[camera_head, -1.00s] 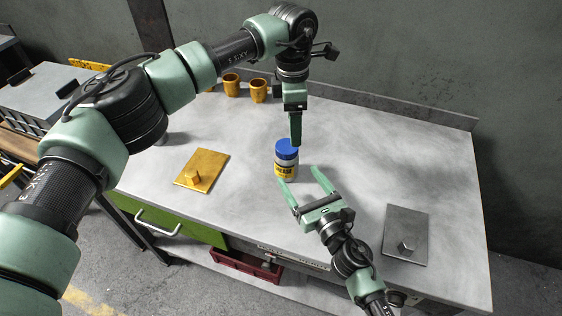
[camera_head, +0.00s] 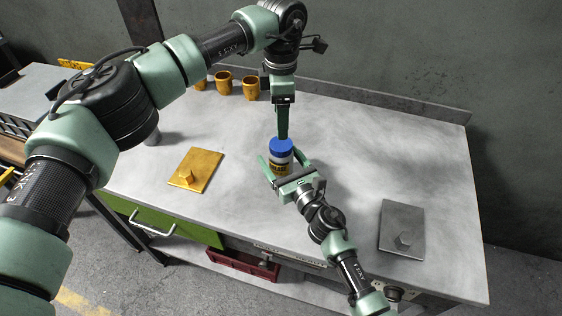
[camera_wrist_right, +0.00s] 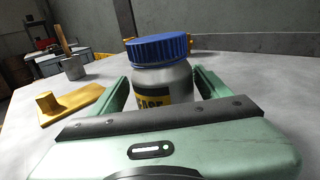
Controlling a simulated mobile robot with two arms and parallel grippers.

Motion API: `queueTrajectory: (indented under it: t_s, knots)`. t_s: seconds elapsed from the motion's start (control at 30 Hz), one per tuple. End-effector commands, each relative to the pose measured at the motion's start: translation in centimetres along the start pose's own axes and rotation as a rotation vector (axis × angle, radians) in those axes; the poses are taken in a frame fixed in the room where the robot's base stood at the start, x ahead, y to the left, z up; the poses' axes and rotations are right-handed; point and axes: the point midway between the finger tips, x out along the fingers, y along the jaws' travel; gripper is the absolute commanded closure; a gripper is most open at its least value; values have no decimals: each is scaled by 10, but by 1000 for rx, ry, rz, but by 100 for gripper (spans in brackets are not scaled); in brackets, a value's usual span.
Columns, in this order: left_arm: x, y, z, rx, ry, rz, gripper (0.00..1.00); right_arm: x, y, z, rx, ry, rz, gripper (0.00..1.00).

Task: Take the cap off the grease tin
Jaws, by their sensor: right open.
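The grease tin (camera_head: 280,165) stands upright on the table, with its blue ribbed cap (camera_head: 281,146) on top. In the right wrist view the silver tin (camera_wrist_right: 163,83) with its yellow and black label and the blue cap (camera_wrist_right: 159,47) stand between my right gripper's fingers. My right gripper (camera_head: 279,163) is open around the tin's body, low near the table, with a gap visible beside the tin. My left gripper (camera_head: 282,136) points down right above or behind the cap. Its fingers line up edge-on, so its opening and any contact with the cap are unclear.
A yellow plate with a knob (camera_head: 196,170) lies left of the tin, and a grey plate with a knob (camera_head: 402,229) lies to the right. Several orange cups (camera_head: 223,82) stand at the back. The table (camera_head: 350,150) is bare between the tin and the grey plate.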

Motion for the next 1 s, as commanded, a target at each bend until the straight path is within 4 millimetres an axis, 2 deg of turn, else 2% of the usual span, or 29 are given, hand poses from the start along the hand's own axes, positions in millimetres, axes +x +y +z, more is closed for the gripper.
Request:
queueTrajectory:
  t_s: [0.03, 0.3, 0.47, 0.63, 0.77, 1.0]
  knots:
    - [0, 0, 0, 0, 0, 0, 28, 0, 0, 0, 0, 0, 0, 22]
    - [0, 0, 0, 0, 0, 0, 28, 0, 0, 0, 0, 0, 0, 98]
    - [0, 0, 0, 10, 0, 0, 28, 0, 0, 0, 1, 0, 1, 100]
    - [0, 0, 0, 161, -1, 0, 28, 0, 0, 0, 1, 1, 1, 100]
    - [0, 0, -1, 417, -1, 0, 28, 0, 1, -1, 1, 1, 1, 100]
    - [0, -1, -2, 988, -2, 1, 28, -1, 1, -1, 1, 1, 1, 100]
